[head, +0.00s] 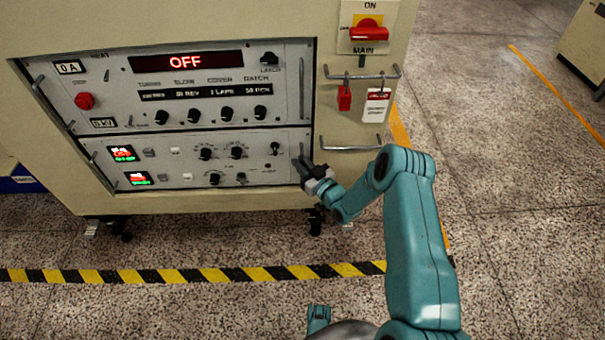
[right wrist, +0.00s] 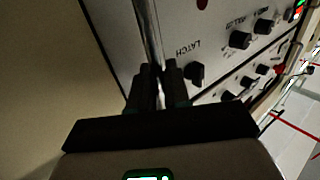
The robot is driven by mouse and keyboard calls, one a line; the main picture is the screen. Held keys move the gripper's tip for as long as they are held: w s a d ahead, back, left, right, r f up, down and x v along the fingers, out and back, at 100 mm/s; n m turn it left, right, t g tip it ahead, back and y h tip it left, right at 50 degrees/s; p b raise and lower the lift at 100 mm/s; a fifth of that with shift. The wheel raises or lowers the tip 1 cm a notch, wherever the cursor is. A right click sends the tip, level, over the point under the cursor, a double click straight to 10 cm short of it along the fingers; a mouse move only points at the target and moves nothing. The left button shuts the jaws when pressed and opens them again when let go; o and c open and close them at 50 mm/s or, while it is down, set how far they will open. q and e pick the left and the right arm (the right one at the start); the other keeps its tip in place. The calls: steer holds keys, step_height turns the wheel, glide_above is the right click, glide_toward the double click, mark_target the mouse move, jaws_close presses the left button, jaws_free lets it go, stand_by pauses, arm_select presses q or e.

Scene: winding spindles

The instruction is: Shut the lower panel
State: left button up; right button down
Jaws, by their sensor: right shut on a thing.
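The lower panel (head: 255,168) is a light grey drawer front with black knobs, a toggle near its right end and two small lit displays at its left. It sits in the cabinet below the upper panel. I cannot tell how far it stands out from the frame. My right gripper (head: 303,166) is at the panel's right end, shut on its upright bar handle. In the right wrist view the fingers (right wrist: 159,92) close around the metal handle (right wrist: 147,35), beside a black switch (right wrist: 195,74) marked LATCH. My left gripper is not in view.
The upper panel (head: 200,105) has a red OFF display (head: 185,62), knobs and a red button (head: 84,101). At right are a red main switch (head: 367,30), a rail with a red padlock (head: 344,98) and tag (head: 376,105), and a lower rail (head: 350,149). Striped floor tape (head: 200,275) runs in front.

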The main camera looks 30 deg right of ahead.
steer(key=c, duration=1.3)
jaws_free()
steer(key=shift+w+d, duration=0.2)
steer(key=shift+c, duration=0.2)
steer(key=shift+a, duration=0.1)
steer(key=s+p, duration=0.4)
steer(key=s, duration=1.2)
steer(key=shift+s+d+p, duration=0.2)
steer(key=shift+d+p, duration=0.1)
steer(key=shift+p, duration=0.1)
